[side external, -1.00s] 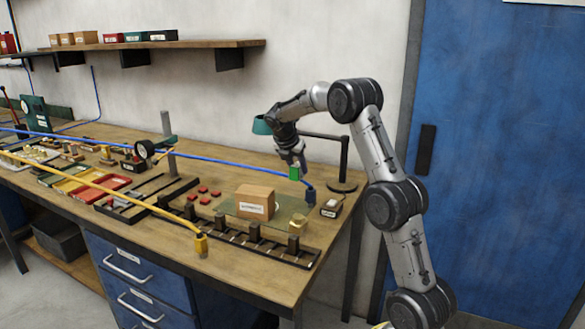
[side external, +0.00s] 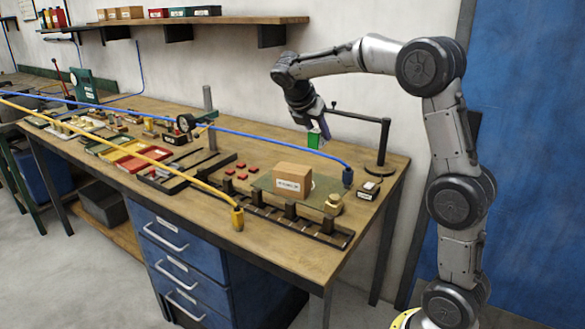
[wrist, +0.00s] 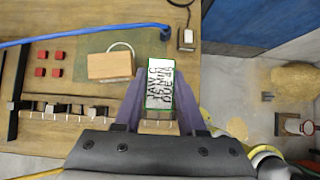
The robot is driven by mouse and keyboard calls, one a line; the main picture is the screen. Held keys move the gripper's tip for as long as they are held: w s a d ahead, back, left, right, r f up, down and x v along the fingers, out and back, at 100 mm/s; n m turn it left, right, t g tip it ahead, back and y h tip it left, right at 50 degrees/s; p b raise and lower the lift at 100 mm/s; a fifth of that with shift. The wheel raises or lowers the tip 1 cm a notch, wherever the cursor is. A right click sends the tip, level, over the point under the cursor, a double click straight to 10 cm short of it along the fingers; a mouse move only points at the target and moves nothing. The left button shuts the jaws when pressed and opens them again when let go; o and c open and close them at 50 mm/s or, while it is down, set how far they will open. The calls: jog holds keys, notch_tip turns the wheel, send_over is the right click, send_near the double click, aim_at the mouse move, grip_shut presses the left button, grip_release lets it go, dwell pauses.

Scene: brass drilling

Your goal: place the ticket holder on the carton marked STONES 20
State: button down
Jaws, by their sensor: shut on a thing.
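The ticket holder (side external: 314,140) is a small green-edged piece, held in the air above the bench. In the wrist view its white face (wrist: 159,84) carries black lettering, beginning "JAW", the rest hard to read. My gripper (side external: 317,128) is shut on it; in the wrist view the purple fingers (wrist: 159,105) lie on either side of it. A brown carton (side external: 293,182) with a white label sits on a green mat, below and left of the holder in the side view. It also shows in the wrist view (wrist: 110,66). Its label is too small to read.
A blue hose (side external: 270,136) ends near a small box with a white top (side external: 369,189). A yellow hose (side external: 150,157) crosses the front. A dark stand (side external: 384,145) rises behind the gripper. Red blocks (side external: 240,170) lie left of the carton; a dark slotted rack (side external: 290,220) runs before it.

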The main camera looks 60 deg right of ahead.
jog(key=shift+w+f, duration=0.15)
jog(key=shift+w, duration=0.3)
jog(key=w+d+f, duration=0.2)
jog(key=w, duration=0.1)
jog(key=w+d+f, duration=0.2)
jog(key=w+f, duration=0.1)
jog(key=w, duration=0.1)
jog(key=w+d+f, duration=0.2)
jog(key=w+f, duration=0.1)
jog(key=shift+w+d+f, duration=0.1)
jog(key=shift+w+f, duration=0.15)
jog(key=shift+w, duration=0.05)
jog(key=shift+w+d+f, duration=0.3)
jog(key=shift+w+f, duration=0.15)
jog(key=shift+f, duration=1.6)
jog(key=shift+f, duration=0.15)
jog(key=c, duration=0.5)
grip_release()
